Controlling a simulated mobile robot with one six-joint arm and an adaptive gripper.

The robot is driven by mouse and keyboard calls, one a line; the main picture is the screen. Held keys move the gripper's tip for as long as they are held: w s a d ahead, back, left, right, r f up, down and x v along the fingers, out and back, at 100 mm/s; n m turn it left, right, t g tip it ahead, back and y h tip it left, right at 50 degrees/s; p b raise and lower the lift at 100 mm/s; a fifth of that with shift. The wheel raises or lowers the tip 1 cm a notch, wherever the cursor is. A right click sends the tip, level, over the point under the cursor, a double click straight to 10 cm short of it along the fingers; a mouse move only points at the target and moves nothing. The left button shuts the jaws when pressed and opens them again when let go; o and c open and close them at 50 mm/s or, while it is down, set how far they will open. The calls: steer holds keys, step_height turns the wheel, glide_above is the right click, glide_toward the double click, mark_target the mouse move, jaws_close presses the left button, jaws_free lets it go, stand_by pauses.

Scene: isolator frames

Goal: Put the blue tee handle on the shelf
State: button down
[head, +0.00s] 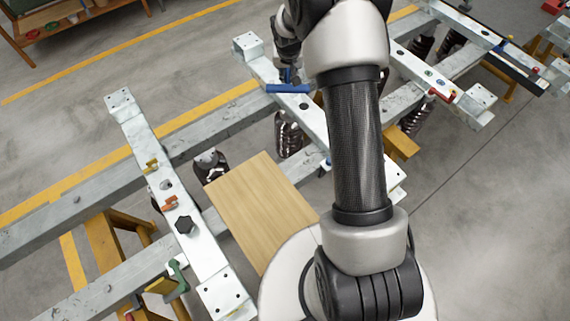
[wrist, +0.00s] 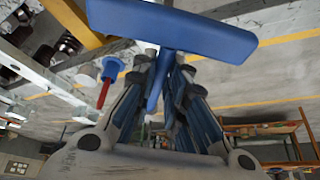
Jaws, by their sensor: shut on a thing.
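The blue tee handle shows in the head view (head: 288,88) just below my gripper (head: 287,70), over the far end of a pale steel crossbar. In the wrist view its wide blue bar (wrist: 175,25) lies across the top, and its stem runs down between the fingers of my gripper (wrist: 165,62). My gripper is shut on the stem. The wooden shelf (head: 100,14) stands at the far upper left in the head view, apart from my gripper, with small coloured items on it. A wooden shelf unit also shows at the right of the wrist view (wrist: 258,132).
A wooden board (head: 262,205) lies near my base. Open floor lies between the frames and the shelf.

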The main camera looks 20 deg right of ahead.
steer(key=s+a+f+m+g, duration=0.1)
steer(key=s+a+m+g, duration=0.3)
steer(key=m, duration=0.6)
steer(key=s+a+f+m+g+y, duration=0.1)
steer(key=s+m+g, duration=0.1)
steer(key=s+m, duration=0.6)
steer(key=s+a+f+m+g, duration=0.1)
steer(key=s+a+m+g, duration=0.25)
steer(key=m, duration=0.75)
steer(key=shift+t, duration=0.45)
steer(key=f+b, duration=0.1)
steer(key=f, duration=0.5)
steer(key=f+b, duration=0.1)
steer(key=f, duration=0.6)
steer(key=s+f+b, duration=0.1)
steer(key=f+b, duration=0.1)
steer(key=f, duration=0.4)
steer(key=shift+d+f, duration=0.35)
steer(key=shift+d, duration=0.05)
steer(key=shift+f+b, duration=0.4)
steer(key=shift+b, duration=0.15)
steer(key=c, duration=1.6)
jaws_free()
steer(key=shift+y, duration=0.3)
steer(key=shift+r, duration=0.1)
